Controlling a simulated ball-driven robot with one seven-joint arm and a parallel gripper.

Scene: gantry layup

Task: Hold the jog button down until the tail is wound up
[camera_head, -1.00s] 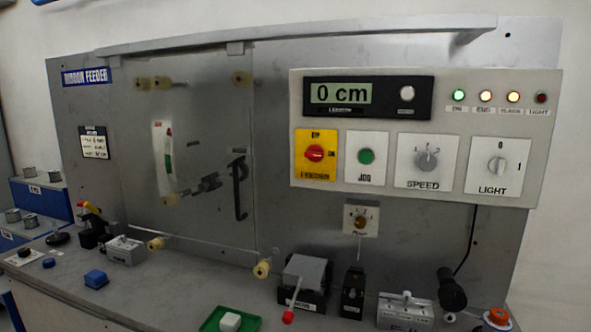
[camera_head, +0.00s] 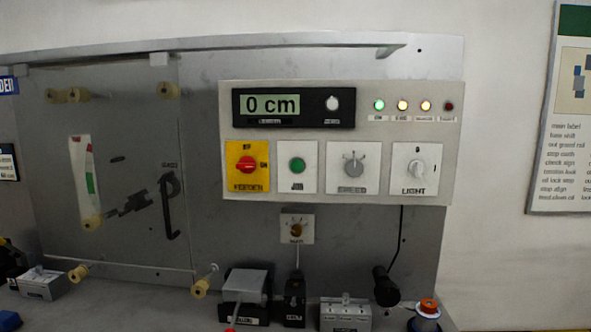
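The green jog button (camera_head: 297,165) sits on a white plate in the control panel, between the yellow feeder switch plate (camera_head: 247,167) and the speed knob (camera_head: 353,166). Nothing touches the button. The length display (camera_head: 270,104) reads 0 cm. The green lamp (camera_head: 379,105) and the two amber lamps beside it look lit, and the red lamp (camera_head: 449,106) looks dark. A thin pale line, perhaps the ribbon, runs low across the machine face between cream rollers (camera_head: 78,273). I cannot make out a loose tail. My gripper is not in view.
A grey clamp block (camera_head: 245,285), a small black block (camera_head: 295,300) and a grey box (camera_head: 345,312) stand on the bench below the panel. An orange-topped item (camera_head: 428,308) is at the right. A printed poster (camera_head: 560,110) hangs on the wall.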

